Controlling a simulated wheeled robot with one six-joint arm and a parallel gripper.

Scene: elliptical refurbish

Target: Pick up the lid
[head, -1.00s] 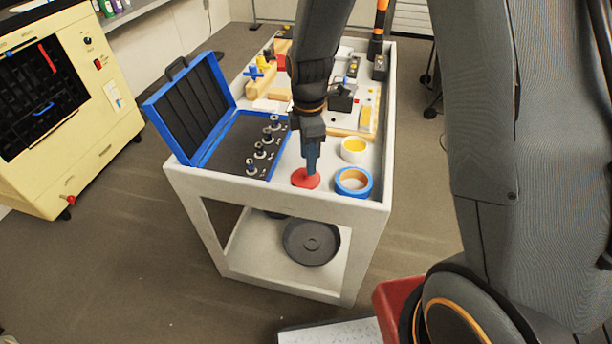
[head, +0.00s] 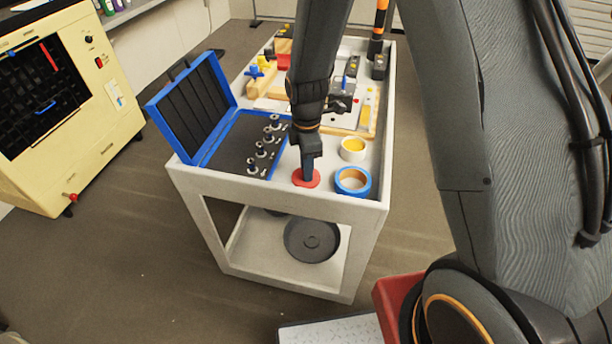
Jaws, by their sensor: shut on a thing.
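The lid looks like a small red disc (head: 306,178) on the front part of the cart top, between the blue case and a roll of blue tape. My gripper (head: 308,176) points down onto the disc and is shut on it. The fingers cover the middle of the disc. The disc looks flat and at the level of the cart top; I cannot tell whether it is lifted.
An open blue case (head: 213,115) with several metal parts stands left of my gripper. A blue tape roll (head: 353,181) and a white-and-yellow roll (head: 353,149) are close on the right. The grey cart's front edge (head: 280,200) is near. Blocks and tools crowd the back.

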